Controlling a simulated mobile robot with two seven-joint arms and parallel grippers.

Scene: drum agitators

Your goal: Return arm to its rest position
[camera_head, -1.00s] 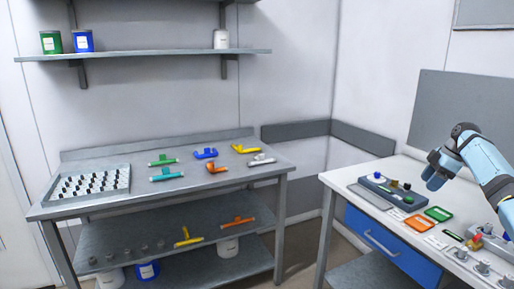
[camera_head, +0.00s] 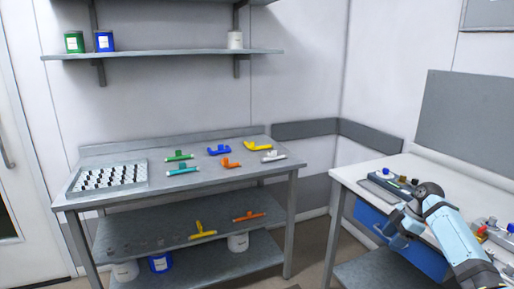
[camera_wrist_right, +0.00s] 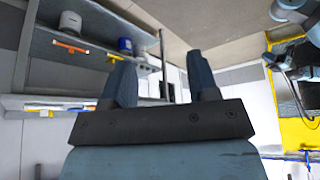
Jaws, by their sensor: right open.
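My right arm comes in from the right in the head view, light blue with dark joints. My right gripper (camera_head: 397,228) hangs in front of the white bench's front edge, beside the blue drawer. In the right wrist view my right gripper (camera_wrist_right: 164,82) has its two blue-grey fingers apart with nothing between them. My left gripper does not show in the head view.
The white bench (camera_head: 350,178) holds a grey tray (camera_head: 382,189) of small parts; my arm hides part of its top. The steel table (camera_head: 212,182) at left carries coloured agitators and a rack (camera_head: 108,188). Floor between them looks clear.

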